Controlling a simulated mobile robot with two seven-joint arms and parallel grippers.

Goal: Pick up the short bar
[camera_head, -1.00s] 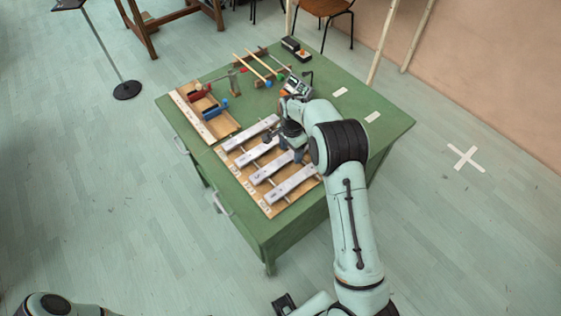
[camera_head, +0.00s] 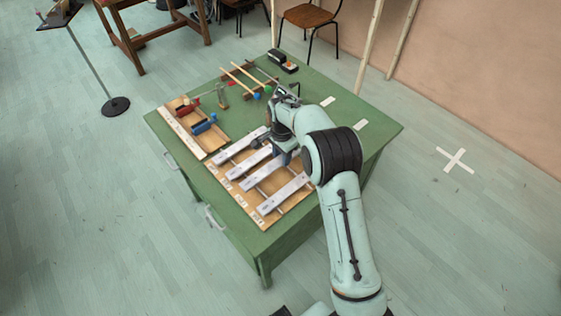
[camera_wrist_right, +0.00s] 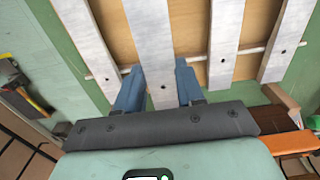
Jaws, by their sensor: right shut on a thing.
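Several flat, pale metal bars lie side by side across a wooden board (camera_head: 266,221), resting on thin rods. My right gripper (camera_wrist_right: 158,92) is at the right-hand end of one of the middle bars. In the right wrist view, its two blue-grey fingers stand on either side of this short bar (camera_wrist_right: 150,38), shut on it near its end. The bar still lies in line with its neighbours, and I see no clear lift. In the head view, my right wrist hides its far end. My left gripper is not in view.
The green table (camera_head: 240,240) carries a wooden tray (camera_head: 180,102) with red and blue pieces on the left. Mallets (camera_head: 247,72) and a black box (camera_head: 277,56) lie at the back. The table's right side has free room.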

